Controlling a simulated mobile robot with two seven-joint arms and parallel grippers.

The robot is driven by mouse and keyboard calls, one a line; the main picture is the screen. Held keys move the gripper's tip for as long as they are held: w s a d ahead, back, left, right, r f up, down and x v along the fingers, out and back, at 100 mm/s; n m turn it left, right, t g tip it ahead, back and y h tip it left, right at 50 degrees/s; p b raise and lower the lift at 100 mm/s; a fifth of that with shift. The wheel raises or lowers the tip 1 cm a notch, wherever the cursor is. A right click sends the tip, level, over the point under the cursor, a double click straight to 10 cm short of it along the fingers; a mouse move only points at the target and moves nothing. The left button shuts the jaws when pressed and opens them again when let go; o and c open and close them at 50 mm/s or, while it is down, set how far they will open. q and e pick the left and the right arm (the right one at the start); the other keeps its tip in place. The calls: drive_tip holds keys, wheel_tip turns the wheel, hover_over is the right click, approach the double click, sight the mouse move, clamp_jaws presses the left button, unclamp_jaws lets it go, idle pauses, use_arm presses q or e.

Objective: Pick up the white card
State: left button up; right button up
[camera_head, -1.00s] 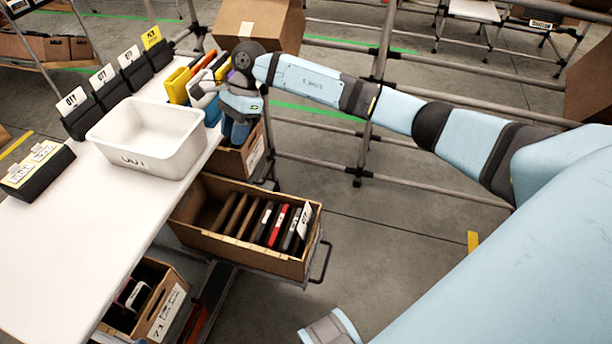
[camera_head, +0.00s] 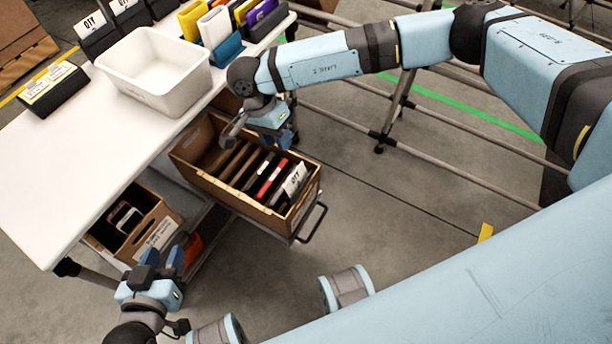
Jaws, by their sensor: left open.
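A white card marked QTY (camera_head: 296,179) stands tilted at the near right end of the cardboard carton (camera_head: 255,208), behind a row of dark dividers and a red one. Other white QTY cards (camera_head: 90,23) sit in black holders on the table at the upper left. My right gripper (camera_head: 284,138) hangs above the carton's far side, apart from the card. Its fingers are small and partly hidden, so I cannot tell their opening. My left gripper (camera_head: 163,257) is at the lower left, open and empty, near the lower carton and well away from the white card.
A white bin (camera_head: 153,78) stands on the white table (camera_head: 60,170). Coloured folders (camera_head: 228,28), yellow, white and purple, stand at the table's far end. A lower carton (camera_head: 150,232) sits beneath the table. A metal handle (camera_head: 316,224) sticks out beside the upper carton.

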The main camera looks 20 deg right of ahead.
sight(294, 175)
drive_tip(key=b+x, duration=0.3)
drive_tip(key=x, duration=1)
drive_tip(key=shift+f, duration=0.4)
clamp_jaws()
use_arm(q)
drive_tip(key=r+t, duration=0.1)
drive_tip(key=w+d+r+h, duration=0.1)
drive_tip(key=r, duration=0.1)
drive_tip(key=d+r+t, duration=0.1)
drive_tip(key=r, duration=0.1)
drive_tip(key=shift+w+d+r+t+h, duration=0.1)
drive_tip(key=shift+w+d+t+h, duration=0.05)
drive_tip(key=shift+w+t+h, duration=0.2)
